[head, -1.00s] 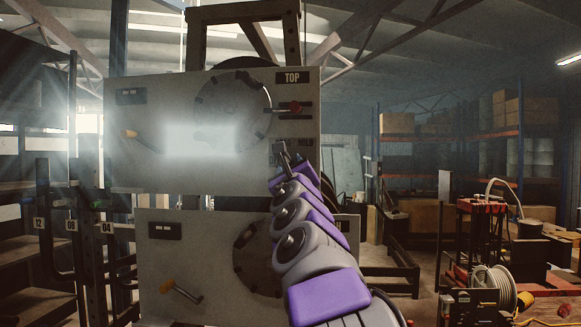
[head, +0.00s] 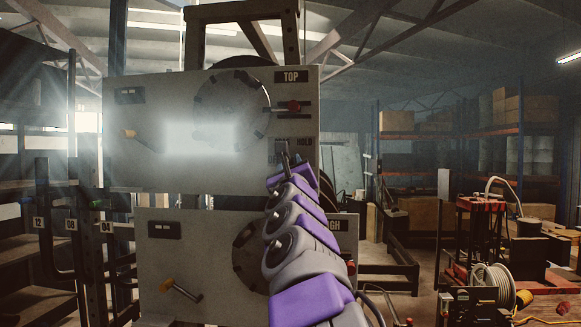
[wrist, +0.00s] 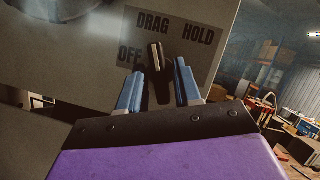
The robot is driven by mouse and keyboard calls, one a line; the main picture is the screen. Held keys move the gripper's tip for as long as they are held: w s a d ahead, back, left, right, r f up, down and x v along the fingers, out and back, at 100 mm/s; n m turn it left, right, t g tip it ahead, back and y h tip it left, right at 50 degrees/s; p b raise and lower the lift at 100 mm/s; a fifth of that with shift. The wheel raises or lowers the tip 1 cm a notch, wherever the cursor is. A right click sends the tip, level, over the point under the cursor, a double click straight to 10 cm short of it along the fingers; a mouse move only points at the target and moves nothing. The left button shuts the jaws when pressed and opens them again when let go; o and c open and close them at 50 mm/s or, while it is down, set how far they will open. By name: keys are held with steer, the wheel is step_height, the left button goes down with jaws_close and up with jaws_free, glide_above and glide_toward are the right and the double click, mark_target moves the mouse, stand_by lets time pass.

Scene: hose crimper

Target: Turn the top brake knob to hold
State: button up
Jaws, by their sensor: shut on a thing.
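The top brake knob (wrist: 154,58) is a dark upright bar in front of a grey label plate (wrist: 198,62) in the wrist view. The plate reads OFF at left, DRAG at the top and HOLD at right. The knob's upper end lies just under DRAG. My gripper (wrist: 158,86) has one blue finger on each side of the knob and is shut on it. In the head view my gripper (head: 291,160) is at the lower right of the top panel (head: 160,177), below the TOP sign (head: 291,77), and largely hides the knob.
A red-ended lever (head: 294,106) sticks out above my gripper. A yellow-handled crank (head: 130,134) is at the panel's left. A second panel (head: 205,222) stands below, partly behind my arm. A bright glare covers the top panel's middle.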

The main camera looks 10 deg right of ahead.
steer(key=m+g+h+p, duration=0.1)
steer(key=m+h+p, duration=0.1)
steer(key=m, duration=0.3)
steer(key=m+g+h+p, duration=0.1)
steer(key=m+h+p, duration=0.1)
steer(key=m, duration=0.3)
steer(key=m+g+h+p, duration=0.1)
steer(key=m+h+p, duration=0.1)
steer(key=m, duration=0.3)
steer(key=shift+w+a+f+h, duration=0.15)
steer(key=shift+a+h, duration=0.2)
steer(key=shift+h, duration=0.25)
steer(key=shift+m, duration=0.4)
steer(key=o, duration=0.7)
steer(key=shift+c, duration=0.2)
steer(key=shift+o, duration=0.3)
steer(key=shift+a, duration=0.15)
